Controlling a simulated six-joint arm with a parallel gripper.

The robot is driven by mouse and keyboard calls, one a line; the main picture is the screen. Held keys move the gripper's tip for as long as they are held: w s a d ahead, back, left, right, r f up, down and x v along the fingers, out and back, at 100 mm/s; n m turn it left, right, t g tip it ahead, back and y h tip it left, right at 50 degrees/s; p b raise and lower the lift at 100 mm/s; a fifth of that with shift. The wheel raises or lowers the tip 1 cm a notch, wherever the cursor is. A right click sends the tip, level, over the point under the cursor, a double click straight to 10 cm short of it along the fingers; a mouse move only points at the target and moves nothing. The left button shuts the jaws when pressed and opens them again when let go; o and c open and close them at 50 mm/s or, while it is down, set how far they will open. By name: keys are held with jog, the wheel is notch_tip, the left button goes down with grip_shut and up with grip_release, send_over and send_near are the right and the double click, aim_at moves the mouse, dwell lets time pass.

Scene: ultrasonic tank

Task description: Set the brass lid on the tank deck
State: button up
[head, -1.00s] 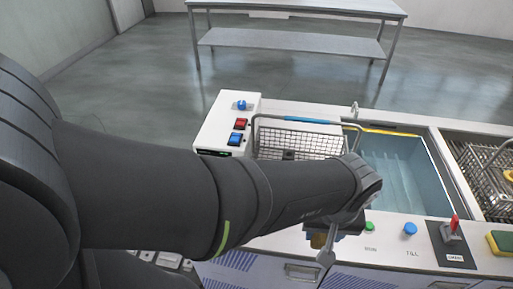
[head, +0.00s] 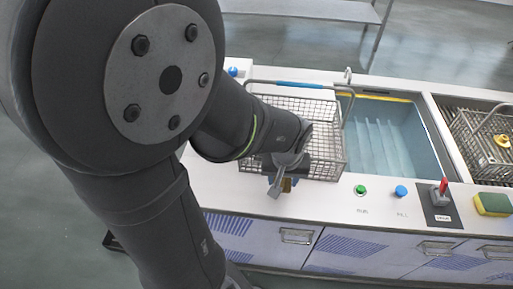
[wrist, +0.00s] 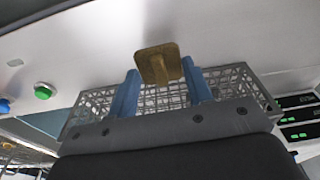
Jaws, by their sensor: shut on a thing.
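The brass lid (wrist: 157,62) is a small, squarish brass-coloured piece. In the wrist view it sits between the two blue fingertips of my gripper (wrist: 160,74), which is shut on it. In the head view the lid (head: 287,185) shows only as a small bit below my wrist; the rest is hidden. The white tank deck (head: 325,208) runs along the front, and my gripper is over its left front part, by the wire basket. I cannot tell the gap between lid and deck.
The wire basket (head: 330,165) with a blue handle stands close behind my gripper. Right of it are the open tank (head: 385,140), a green button (head: 361,190), a blue button (head: 401,191), a red-handled switch (head: 440,193) and a sponge (head: 492,204). Deck left of the green button looks clear.

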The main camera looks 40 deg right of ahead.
aim_at(283, 182)
jog(key=shift+f, duration=1.8)
jog(key=shift+f, duration=0.1)
jog(key=o, duration=1.1)
jog(key=shift+f, duration=0.1)
jog(key=r, duration=0.8)
jog(key=s+a+r, duration=0.1)
jog(key=r, duration=0.3)
jog(key=shift+r, duration=0.15)
jog(key=f, duration=0.8)
jog(key=w+d+f, duration=0.1)
jog(key=f, duration=0.3)
jog(key=shift+f, duration=0.1)
